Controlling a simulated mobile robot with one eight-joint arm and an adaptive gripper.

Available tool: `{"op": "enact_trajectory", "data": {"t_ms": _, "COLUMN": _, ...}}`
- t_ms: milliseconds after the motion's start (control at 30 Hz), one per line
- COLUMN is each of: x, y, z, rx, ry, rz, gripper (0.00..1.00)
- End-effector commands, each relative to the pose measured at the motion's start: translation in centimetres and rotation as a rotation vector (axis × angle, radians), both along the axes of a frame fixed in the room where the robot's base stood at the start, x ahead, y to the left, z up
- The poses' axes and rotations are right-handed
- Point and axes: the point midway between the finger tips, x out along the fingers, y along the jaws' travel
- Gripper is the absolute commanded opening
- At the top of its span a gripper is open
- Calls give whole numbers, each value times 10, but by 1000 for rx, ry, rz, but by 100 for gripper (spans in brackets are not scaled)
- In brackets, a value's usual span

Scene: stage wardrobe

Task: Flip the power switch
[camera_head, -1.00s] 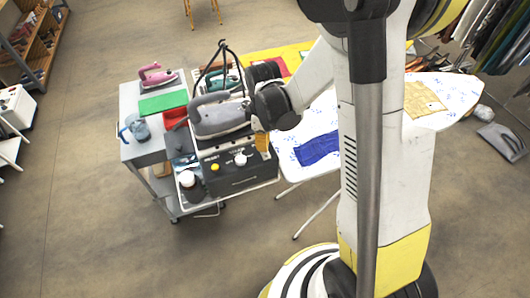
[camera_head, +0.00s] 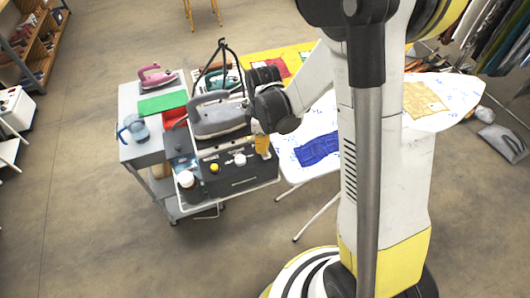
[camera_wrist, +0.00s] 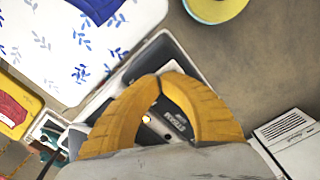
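A dark control box (camera_head: 228,178) on the front of the grey cart carries a yellow button (camera_head: 214,168) and a white knob (camera_head: 240,160). I cannot make out which part is the power switch. My gripper (camera_head: 262,147) has its orange fingers pointing down at the box's right end; contact cannot be told. In the wrist view the fingertips (camera_wrist: 160,77) meet with nothing visible held. The dark panel (camera_wrist: 180,118) with white lettering shows in the gap between the fingers, with a small yellow spot to its left.
A pink iron (camera_head: 156,77), a green cloth (camera_head: 162,103) and a blue jug (camera_head: 134,127) are on the cart. An ironing board (camera_head: 345,115) stands to the right. The floor in front is clear.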

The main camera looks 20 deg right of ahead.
Motion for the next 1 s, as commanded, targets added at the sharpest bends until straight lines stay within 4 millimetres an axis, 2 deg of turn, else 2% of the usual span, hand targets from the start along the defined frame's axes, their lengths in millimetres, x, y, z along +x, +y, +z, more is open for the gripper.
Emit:
{"op": "enact_trajectory", "data": {"t_ms": 267, "x": 0, "y": 0, "z": 8, "rx": -1, "ry": 0, "rz": 0, "gripper": 0}}
{"op": "enact_trajectory", "data": {"t_ms": 1000, "x": 0, "y": 0, "z": 70, "rx": 0, "ry": 0, "rz": 0, "gripper": 0}}
